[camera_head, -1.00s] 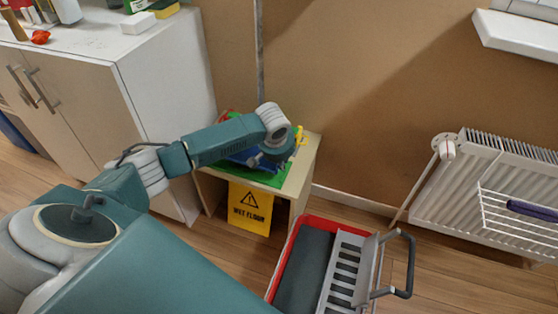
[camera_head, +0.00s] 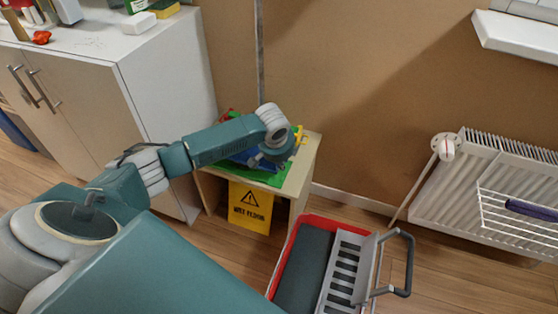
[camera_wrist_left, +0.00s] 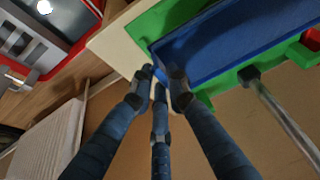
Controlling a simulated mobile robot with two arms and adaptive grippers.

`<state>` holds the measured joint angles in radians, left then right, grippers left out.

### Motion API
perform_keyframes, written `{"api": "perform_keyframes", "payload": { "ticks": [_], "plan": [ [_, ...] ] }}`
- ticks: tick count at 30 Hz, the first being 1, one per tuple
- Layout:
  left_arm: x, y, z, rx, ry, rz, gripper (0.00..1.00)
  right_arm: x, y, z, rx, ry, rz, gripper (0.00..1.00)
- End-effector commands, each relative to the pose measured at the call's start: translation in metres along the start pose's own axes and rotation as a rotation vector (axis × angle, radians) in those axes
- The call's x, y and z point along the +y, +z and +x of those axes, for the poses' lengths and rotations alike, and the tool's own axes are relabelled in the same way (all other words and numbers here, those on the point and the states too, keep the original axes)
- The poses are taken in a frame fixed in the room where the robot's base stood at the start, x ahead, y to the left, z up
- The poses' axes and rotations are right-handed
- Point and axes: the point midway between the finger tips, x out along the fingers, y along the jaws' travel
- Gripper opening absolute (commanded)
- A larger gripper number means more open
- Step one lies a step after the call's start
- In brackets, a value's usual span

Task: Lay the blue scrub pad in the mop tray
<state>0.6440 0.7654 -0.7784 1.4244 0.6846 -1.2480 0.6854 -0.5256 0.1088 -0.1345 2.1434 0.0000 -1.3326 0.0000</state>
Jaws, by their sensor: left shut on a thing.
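The blue scrub pad (camera_wrist_left: 240,38) appears as a broad dark-blue slab over a green surface in the left wrist view. It is partly visible on the small stand in the head view (camera_head: 240,158), mostly hidden by my left arm. My left gripper (camera_wrist_left: 160,75) is shut on the near corner of the blue pad; the exact contact is partly hidden by the fingers. The mop tray (camera_head: 322,221), red-rimmed with a dark grey bed and a grey slotted wringer, stands on the floor to the right of the stand. My right gripper is out of view.
The wooden stand (camera_head: 310,160) carries a green mat (camera_head: 273,178), with red and yellow items around the pad. A white cabinet (camera_head: 165,75) is left; a radiator (camera_head: 465,190) is right.

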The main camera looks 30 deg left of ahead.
Motion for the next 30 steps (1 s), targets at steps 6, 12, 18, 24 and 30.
{"api": "perform_keyframes", "payload": {
  "ticks": [6, 12, 18, 24, 30],
  "plan": [
    [0.000, 0.000, 0.000, 0.000, 0.000, 0.000, 0.00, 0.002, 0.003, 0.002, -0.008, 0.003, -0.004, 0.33],
    [0.000, 0.001, 0.002, 0.000, 0.000, 0.000, 0.00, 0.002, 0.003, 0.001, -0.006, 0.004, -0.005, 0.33],
    [0.000, 0.003, 0.007, 0.000, 0.000, 0.000, 0.00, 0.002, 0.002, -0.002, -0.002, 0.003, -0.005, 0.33],
    [0.000, 0.005, 0.012, -0.001, -0.001, 0.000, 0.00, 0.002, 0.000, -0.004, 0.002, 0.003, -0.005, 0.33],
    [0.001, 0.007, 0.018, 0.000, 0.000, 0.000, 0.00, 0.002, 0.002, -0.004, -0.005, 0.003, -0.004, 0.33]
  ]
}}
